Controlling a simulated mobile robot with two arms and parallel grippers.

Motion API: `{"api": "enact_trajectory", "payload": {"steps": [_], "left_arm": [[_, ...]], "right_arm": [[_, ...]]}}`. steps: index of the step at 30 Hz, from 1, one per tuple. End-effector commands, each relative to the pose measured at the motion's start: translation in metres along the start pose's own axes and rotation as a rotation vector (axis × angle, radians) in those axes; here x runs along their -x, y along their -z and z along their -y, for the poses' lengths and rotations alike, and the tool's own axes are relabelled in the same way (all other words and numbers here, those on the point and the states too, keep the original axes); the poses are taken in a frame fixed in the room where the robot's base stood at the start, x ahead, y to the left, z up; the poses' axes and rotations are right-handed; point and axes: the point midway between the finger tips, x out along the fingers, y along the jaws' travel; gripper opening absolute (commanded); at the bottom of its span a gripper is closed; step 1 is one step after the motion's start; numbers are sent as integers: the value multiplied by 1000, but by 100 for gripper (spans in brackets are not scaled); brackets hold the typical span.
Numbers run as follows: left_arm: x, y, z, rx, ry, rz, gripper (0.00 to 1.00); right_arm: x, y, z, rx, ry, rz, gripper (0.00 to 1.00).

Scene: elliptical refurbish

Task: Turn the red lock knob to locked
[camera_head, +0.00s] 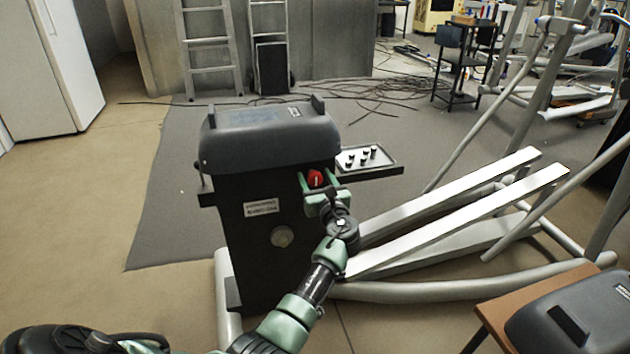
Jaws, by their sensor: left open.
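The red lock knob (316,178) is on the near face of the dark machine housing (262,215), close to its upper right. A pale line runs roughly upright on the knob. My left gripper (317,184) is open, with its fingers on either side of the knob. I cannot tell whether the fingers touch it. The gripper hides the housing just below the knob. My right gripper is not in view.
A small tray (385,160) with several dark-topped pieces sticks out to the right of the housing. Long white rails (455,215) run to the right behind my arm. A wooden table (500,310) with a grey cover (585,315) stands at the lower right. Open floor lies left.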

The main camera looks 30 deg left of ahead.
Motion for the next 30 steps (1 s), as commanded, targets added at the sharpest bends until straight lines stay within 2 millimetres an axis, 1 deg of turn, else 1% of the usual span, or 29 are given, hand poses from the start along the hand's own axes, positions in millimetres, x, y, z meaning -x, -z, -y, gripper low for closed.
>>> {"api": "enact_trajectory", "payload": {"steps": [4, 10, 11, 12, 14, 15, 16, 17, 23, 30], "left_arm": [[-3, 0, 0, 0, 0, 0, 58], [-3, 0, 0, 1, 0, 0, 58], [-3, 0, 0, 1, 0, 0, 52], [-3, 0, 0, 1, 0, 0, 41], [-3, 0, 0, 1, 0, 0, 24], [-3, 0, 0, 1, 0, 0, 13], [-3, 0, 0, 1, 0, -1, 5], [-3, 0, 0, 1, 0, -1, 0], [-3, 0, 0, 11, 0, 0, 0], [-3, 1, -1, 101, 0, 0, 0]], "right_arm": [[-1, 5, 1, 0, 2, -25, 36], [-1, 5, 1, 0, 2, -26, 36], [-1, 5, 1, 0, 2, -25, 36], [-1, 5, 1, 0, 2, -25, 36], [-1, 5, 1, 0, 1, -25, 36], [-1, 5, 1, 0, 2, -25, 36], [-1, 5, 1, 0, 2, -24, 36], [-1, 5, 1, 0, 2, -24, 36], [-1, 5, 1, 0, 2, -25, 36], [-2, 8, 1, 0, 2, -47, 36]]}}
